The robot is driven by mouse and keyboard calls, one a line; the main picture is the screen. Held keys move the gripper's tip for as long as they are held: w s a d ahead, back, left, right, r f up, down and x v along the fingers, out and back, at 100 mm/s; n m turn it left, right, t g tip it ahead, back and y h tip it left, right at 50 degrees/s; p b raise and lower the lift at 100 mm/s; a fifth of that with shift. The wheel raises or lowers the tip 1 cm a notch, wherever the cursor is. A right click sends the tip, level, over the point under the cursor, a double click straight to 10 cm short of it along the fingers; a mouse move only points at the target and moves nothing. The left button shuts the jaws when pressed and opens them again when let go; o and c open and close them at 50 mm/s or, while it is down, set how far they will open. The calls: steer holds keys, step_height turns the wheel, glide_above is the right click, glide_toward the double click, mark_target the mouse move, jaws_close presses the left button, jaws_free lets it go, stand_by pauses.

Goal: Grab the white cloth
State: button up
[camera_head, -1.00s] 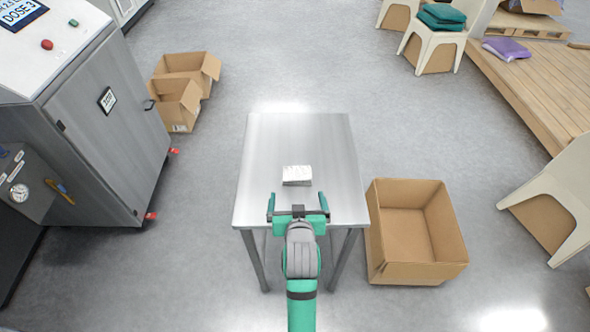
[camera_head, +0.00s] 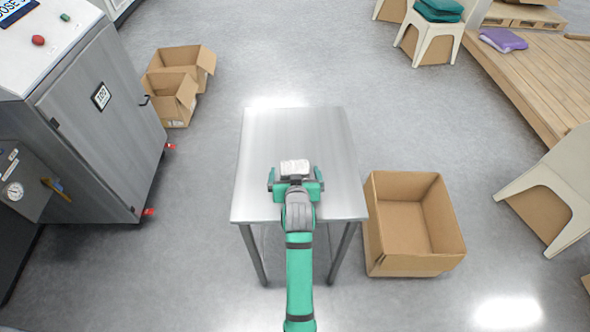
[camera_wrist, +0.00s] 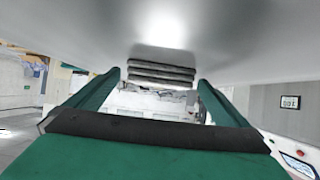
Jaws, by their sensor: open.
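The white cloth (camera_head: 294,166) is a small folded stack on the metal table (camera_head: 262,145), near the middle. In the wrist view the cloth (camera_wrist: 162,72) shows as several grey-white folded layers, lying between the ends of the two fingers with a gap on each side. My gripper (camera_head: 295,174) is open, with its green fingers (camera_wrist: 159,82) spread wide on the left and right of the cloth's near part. The gripper's body hides the table just in front of the cloth. I see no finger touching the cloth.
An open, empty cardboard box (camera_head: 413,222) stands on the floor right of the table. A grey machine cabinet (camera_head: 105,120) is at the left, with cardboard boxes (camera_head: 175,84) behind it. Chairs and a wooden platform (camera_head: 525,85) are at the right. The tabletop around the cloth is bare.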

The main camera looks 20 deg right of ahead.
steer(key=shift+w+d+f, duration=0.2)
steer(key=shift+w+f, duration=0.05)
steer(key=shift+w, duration=0.15)
steer(key=c, duration=1.2)
steer(key=shift+o, duration=0.2)
steer(key=shift+r, duration=0.15)
